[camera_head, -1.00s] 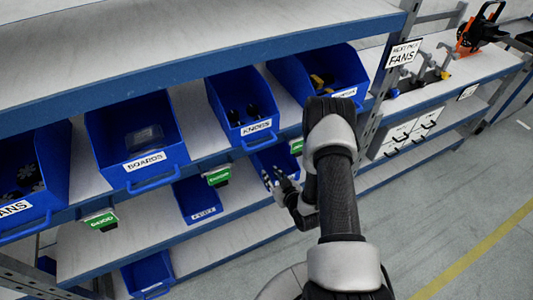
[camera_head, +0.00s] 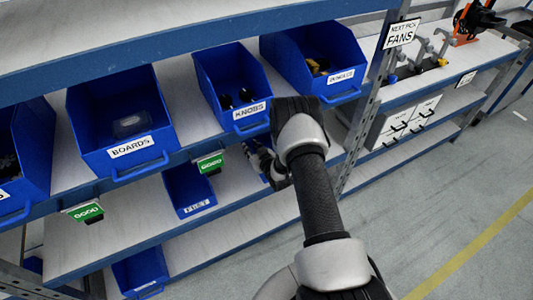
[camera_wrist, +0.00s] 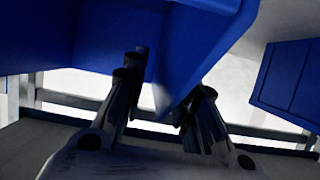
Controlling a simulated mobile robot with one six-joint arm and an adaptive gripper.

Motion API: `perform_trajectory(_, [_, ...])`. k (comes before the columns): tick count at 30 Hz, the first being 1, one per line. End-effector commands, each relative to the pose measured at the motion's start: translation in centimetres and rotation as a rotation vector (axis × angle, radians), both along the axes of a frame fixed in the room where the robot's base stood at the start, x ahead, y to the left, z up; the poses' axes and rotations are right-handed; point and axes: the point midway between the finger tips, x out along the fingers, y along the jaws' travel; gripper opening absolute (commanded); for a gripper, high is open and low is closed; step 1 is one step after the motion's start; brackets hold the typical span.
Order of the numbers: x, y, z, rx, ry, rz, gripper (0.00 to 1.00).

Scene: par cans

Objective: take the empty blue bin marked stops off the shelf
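My gripper (camera_head: 262,158) is at the lower shelf, partly hidden by my own arm. In the wrist view its two fingers (camera_wrist: 165,85) are apart, with a pale gap between them. A blue bin (camera_wrist: 210,35) fills the top of the wrist view, its lower corner between and beyond the fingers; I cannot tell whether they touch it. In the head view only a sliver of the blue bin at my gripper (camera_head: 262,178) shows, and its label is hidden. A small blue bin (camera_head: 186,185) to its left has a label too small to read. No readable "stops" label shows.
The upper shelf holds bins marked boards (camera_head: 115,115) and knobs (camera_head: 230,85), and another (camera_head: 315,60) at right. Green tags (camera_head: 210,162) hang from its edge. Another blue bin (camera_wrist: 290,75) is at right in the wrist view. Grey floor (camera_head: 440,210) is open at right.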

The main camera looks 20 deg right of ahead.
Motion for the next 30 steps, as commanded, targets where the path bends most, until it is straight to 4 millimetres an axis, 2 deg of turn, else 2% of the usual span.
perform_trajectory(3, [1.10, 0.11, -0.70, 0.000, 0.001, 0.001, 0.27])
perform_trajectory(11, [1.31, 0.08, -0.64, 0.001, 0.003, 0.001, 0.27])
perform_trajectory(23, [1.29, 0.08, -0.63, 0.000, 0.002, 0.001, 0.01])
perform_trajectory(30, [1.28, 0.07, -0.64, 0.000, 0.002, 0.001, 0.00])
